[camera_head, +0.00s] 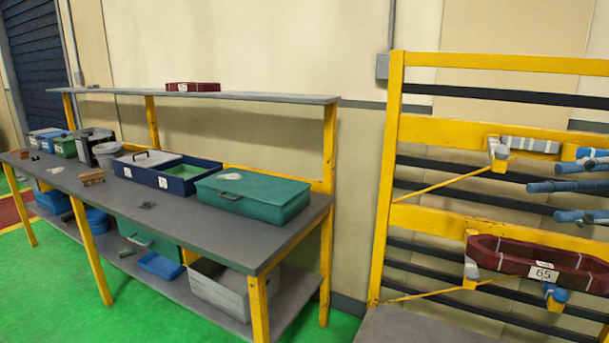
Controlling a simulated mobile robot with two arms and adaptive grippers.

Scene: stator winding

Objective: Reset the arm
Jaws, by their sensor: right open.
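My right gripper (548,190) reaches in from the right edge. Its blue, ridged fingers point left and stand apart, with nothing seen between them. The right gripper's palm and wrist are outside the picture. My left gripper is not in view.
A grey workbench (200,225) with yellow legs stands at left. It carries a green case (252,195), a blue tray (168,180) and smaller boxes. A grey bin (222,288) is on its lower shelf. Green floor (60,295) is clear in front.

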